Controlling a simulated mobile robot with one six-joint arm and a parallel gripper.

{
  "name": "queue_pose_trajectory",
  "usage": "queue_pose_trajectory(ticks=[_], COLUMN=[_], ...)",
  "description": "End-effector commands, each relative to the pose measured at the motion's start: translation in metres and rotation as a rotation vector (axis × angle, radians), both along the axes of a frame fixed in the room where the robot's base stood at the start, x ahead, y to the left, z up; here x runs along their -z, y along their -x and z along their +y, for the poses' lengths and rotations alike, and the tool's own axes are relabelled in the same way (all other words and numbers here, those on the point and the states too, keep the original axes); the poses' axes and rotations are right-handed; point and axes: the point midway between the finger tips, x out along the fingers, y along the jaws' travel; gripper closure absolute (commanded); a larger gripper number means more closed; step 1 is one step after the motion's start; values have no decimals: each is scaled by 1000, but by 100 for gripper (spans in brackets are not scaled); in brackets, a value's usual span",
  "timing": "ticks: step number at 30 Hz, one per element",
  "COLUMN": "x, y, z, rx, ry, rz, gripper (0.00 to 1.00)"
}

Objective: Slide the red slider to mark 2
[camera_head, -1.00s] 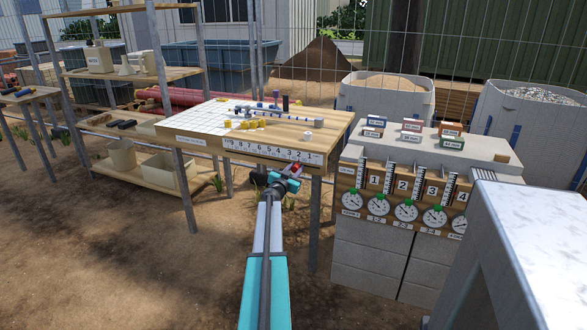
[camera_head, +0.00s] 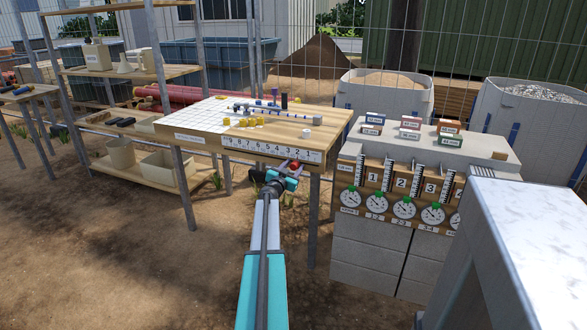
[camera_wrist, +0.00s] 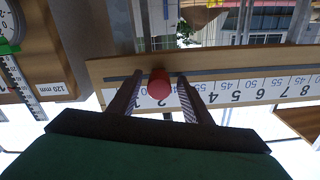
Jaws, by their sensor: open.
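The red slider (camera_wrist: 159,84) is a round red knob in a dark slot on the front edge of the wooden bench. In the head view the slider (camera_head: 295,165) shows by the low-number end of the white scale (camera_head: 272,149). In the wrist view it stands close to the 2 on the scale (camera_wrist: 250,96); its exact reading is hard to tell. My gripper (camera_wrist: 160,75) is open, with one finger on each side of the slider. Gaps seem to show beside the knob. My gripper (camera_head: 288,174) is at the bench front in the head view.
The bench top (camera_head: 200,117) carries a white grid sheet, yellow blocks and a rod. A panel of numbered dials (camera_head: 400,195) on concrete blocks stands to the right, with a grey metal surface (camera_head: 530,225) nearer. A shelf (camera_head: 110,73) stands at the left.

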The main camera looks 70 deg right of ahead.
Motion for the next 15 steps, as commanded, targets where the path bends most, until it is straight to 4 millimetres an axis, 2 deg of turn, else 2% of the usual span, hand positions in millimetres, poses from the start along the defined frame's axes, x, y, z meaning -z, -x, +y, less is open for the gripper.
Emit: queue_pose_trajectory(ticks=[15], x=[0], y=[-3], z=[49], rx=[0], ry=[-1], rz=[0], gripper=[55])
